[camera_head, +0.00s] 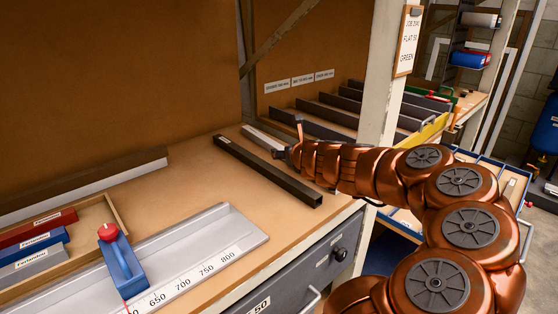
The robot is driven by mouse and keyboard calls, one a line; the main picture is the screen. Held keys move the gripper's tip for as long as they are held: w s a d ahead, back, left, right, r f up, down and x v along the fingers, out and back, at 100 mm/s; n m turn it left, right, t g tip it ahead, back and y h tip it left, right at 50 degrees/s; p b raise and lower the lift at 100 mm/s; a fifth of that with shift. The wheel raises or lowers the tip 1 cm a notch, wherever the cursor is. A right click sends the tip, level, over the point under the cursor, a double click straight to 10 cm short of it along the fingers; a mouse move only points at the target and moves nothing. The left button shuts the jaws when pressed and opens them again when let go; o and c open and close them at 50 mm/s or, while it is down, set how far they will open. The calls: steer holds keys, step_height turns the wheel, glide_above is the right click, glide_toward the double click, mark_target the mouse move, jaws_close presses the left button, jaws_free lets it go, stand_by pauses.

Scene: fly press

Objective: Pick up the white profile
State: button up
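A light, whitish profile (259,136) lies on the wooden bench top at the back, near the wooden uprights. Its right end meets my gripper (287,150) in the picture. My gripper is small here and partly hidden by my own wrist, with a thin copper-coloured part pointing up. I cannot tell whether its fingers are open or shut, or whether they touch the profile. A longer black profile (268,170) lies on the bench in front of the whitish one, running to the bench's right edge.
A grey metal tray with a scale (205,245) and a blue block with a red knob (119,258) are at front left. Red, blue and grey labelled blocks (35,240) sit in a wooden box. A rack of long bars (355,115) and a white post (382,75) stand behind my arm.

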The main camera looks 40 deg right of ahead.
steer(key=shift+s+d+f+m, duration=0.2)
steer(key=shift+d+f+m, duration=0.1)
steer(key=shift+d+f, duration=0.25)
steer(key=shift+w+d+f, duration=0.2)
steer(key=shift+w+d, duration=0.45)
steer(key=shift+w, duration=0.05)
steer(key=shift+a+b+x, duration=0.15)
steer(key=shift+b+x, duration=0.1)
steer(key=shift+x, duration=0.7)
steer(key=shift+a+b+x, duration=0.1)
steer(key=shift+b+x, duration=0.1)
steer(key=shift+x, duration=1.75)
steer(key=c, duration=1.4)
steer(key=shift+r, duration=0.1)
